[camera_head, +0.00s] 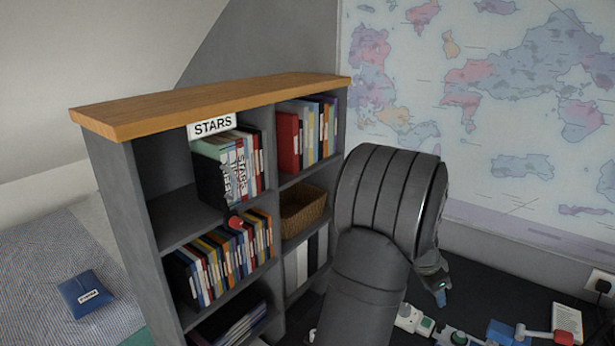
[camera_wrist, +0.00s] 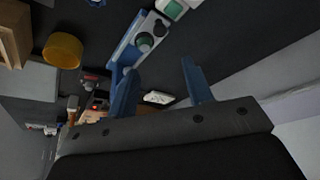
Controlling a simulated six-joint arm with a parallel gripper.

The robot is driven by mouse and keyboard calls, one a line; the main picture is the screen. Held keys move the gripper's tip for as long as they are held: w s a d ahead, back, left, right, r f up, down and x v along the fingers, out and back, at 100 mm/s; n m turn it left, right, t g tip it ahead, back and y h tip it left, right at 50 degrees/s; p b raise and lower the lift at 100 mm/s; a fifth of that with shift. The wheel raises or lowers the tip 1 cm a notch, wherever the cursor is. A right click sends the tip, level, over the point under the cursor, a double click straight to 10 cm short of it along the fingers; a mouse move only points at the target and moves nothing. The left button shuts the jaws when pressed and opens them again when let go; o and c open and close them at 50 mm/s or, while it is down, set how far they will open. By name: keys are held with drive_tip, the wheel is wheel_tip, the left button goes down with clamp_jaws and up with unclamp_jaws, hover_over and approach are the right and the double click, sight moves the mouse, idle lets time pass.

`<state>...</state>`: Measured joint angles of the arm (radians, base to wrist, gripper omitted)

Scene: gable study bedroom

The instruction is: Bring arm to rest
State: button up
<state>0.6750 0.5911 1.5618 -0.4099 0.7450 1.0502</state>
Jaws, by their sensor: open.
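My arm stands in front of the right end of the bookcase in the head view, bent over at a thick dark grey joint. My gripper (camera_head: 438,290) hangs beyond it on the right, partly hidden by the arm, above the dark desk surface. In the wrist view my gripper (camera_wrist: 160,84) shows two blue fingers spread apart with nothing held between them. A white item (camera_wrist: 159,98) lies on the dark surface beyond the gap.
The grey bookcase (camera_head: 139,195) with a wooden top stands left of my arm, holding books and a wicker basket (camera_head: 301,212). A blue book (camera_head: 85,294) lies on the bed (camera_head: 40,260). A yellow round container (camera_wrist: 63,50) shows in the wrist view. A wall map (camera_head: 480,130) hangs behind.

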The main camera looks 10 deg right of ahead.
sight(441, 323)
drive_tip(key=x, duration=1.4)
drive_tip(key=shift+f, duration=0.2)
drive_tip(key=shift+r, duration=0.1)
drive_tip(key=w+v, duration=0.1)
drive_tip(key=v, duration=1.5)
drive_tip(key=shift+s+r, duration=0.4)
drive_tip(key=shift+s, duration=0.1)
drive_tip(key=shift+f, duration=0.1)
